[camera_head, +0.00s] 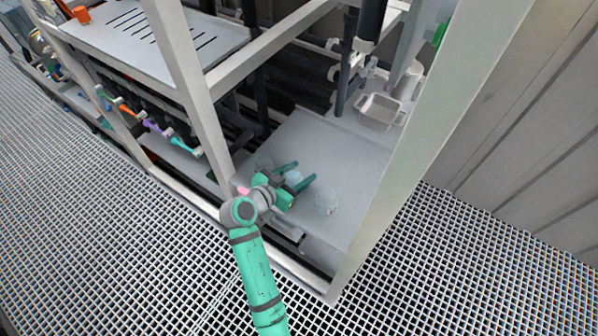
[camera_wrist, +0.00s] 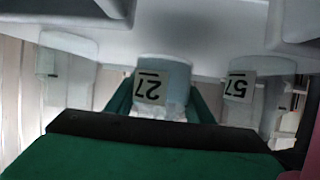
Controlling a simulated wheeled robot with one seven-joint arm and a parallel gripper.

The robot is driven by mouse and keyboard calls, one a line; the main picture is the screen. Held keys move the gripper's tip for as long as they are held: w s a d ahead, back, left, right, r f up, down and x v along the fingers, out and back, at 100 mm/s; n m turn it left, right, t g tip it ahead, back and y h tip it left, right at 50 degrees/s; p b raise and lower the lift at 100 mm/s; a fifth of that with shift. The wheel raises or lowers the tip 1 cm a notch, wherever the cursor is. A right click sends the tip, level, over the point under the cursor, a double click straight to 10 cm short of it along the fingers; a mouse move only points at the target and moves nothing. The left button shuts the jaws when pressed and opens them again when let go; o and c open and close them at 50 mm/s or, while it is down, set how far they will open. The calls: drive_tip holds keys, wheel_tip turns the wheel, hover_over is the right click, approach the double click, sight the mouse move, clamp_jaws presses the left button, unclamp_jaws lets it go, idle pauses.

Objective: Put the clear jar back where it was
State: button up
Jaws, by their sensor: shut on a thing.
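My gripper (camera_head: 296,175) is shut on a clear jar (camera_head: 293,176) over the grey shelf inside the frame. In the wrist view, which is upside down, this jar (camera_wrist: 172,75) sits between the two green fingers and bears a label reading 27. A second clear jar (camera_head: 326,201) stands on the shelf to the right of my gripper, and a third (camera_head: 263,163) to its left. In the wrist view, a jar labelled 57 (camera_wrist: 258,68) is at right and another pale jar (camera_wrist: 68,45) at left. Whether the held jar touches the shelf is unclear.
The grey shelf (camera_head: 345,160) is mostly bare behind the jars. A small grey tray (camera_head: 380,112) lies at its back right. White posts (camera_head: 195,90) flank the opening. Coloured valve handles (camera_head: 155,127) line the left bay.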

sight(299, 173)
drive_tip(key=shift+f, duration=0.55)
idle(0.4)
drive_tip(key=o, duration=1.4)
drive_tip(key=shift+c, duration=0.2)
drive_tip(key=shift+f, duration=0.1)
drive_tip(key=shift+r, duration=0.45)
wheel_tip(299, 173, up, 3)
drive_tip(key=shift+w+f, duration=0.1)
drive_tip(key=shift+f, duration=0.1)
drive_tip(key=s+r, duration=0.4)
drive_tip(key=r, duration=0.1)
drive_tip(key=shift+s+a+r, duration=0.2)
drive_tip(key=shift+s+a, duration=0.05)
drive_tip(key=shift+s, duration=0.15)
drive_tip(key=s+r, duration=0.4)
drive_tip(key=s, duration=0.5)
drive_tip(key=shift+s, duration=0.2)
drive_tip(key=shift+w, duration=0.1)
